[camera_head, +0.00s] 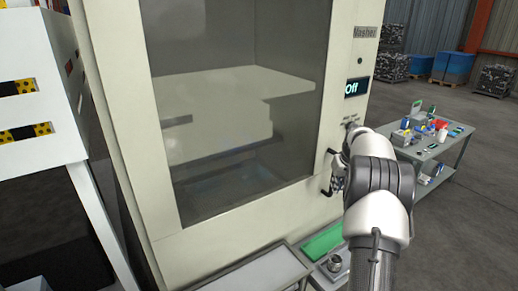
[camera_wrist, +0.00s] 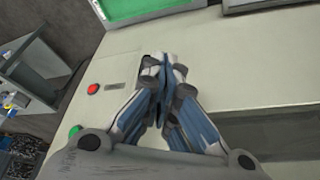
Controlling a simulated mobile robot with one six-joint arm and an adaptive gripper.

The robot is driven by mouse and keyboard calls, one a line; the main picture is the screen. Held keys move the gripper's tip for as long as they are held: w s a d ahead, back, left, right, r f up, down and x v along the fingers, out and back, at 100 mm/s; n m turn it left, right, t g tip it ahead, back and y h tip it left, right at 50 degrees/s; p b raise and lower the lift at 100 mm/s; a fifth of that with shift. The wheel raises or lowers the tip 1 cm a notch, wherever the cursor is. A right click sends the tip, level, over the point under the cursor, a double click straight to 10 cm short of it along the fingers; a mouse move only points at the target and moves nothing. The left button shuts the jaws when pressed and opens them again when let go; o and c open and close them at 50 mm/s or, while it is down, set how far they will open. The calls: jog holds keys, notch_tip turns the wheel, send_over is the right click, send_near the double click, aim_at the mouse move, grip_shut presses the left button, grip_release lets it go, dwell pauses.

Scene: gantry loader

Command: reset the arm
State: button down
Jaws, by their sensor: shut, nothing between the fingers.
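My arm (camera_head: 378,190) reaches toward the front of the cream washer (camera_head: 225,225), at the right side of its door.
The washer display (camera_head: 355,87) reads "Off". A red button (camera_wrist: 92,89) and a green button (camera_wrist: 75,130) sit left of the fingers. A green mat (camera_head: 322,241) lies in a tray below. A cluttered cart (camera_head: 455,150) stands right; open floor (camera_head: 480,210) lies beyond.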

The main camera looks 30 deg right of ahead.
jog(key=s+a+r+n+b, duration=0.15)
jog(key=a+r, duration=0.25)
jog(key=a, duration=0.6)
jog(key=s+a+r+b, duration=0.2)
jog(key=a+r+b, duration=0.1)
jog(key=a, duration=0.7)
jog(key=s+a+r+n+b, duration=0.15)
jog(key=a+r, duration=0.25)
jog(key=a, duration=0.5)
jog(key=s+a+f+y+b, duration=0.1)
jog(key=s+a+f+b, duration=0.15)
jog(key=s+a, duration=0.9)
jog(key=s+a+f+n+b, duration=0.1)
jog(key=s+a+f+b, duration=0.1)
jog(key=s+a+f, duration=0.2)
jog(key=s+a+f+n+b, duration=0.1)
jog(key=s+a+f, duration=0.3)
jog(key=s, duration=0.6)
jog(key=shift+s+f+t+y+b, duration=0.15)
jog(key=shift+f+t+y+b, duration=0.1)
jog(key=shift+t+y+b, duration=0.2)
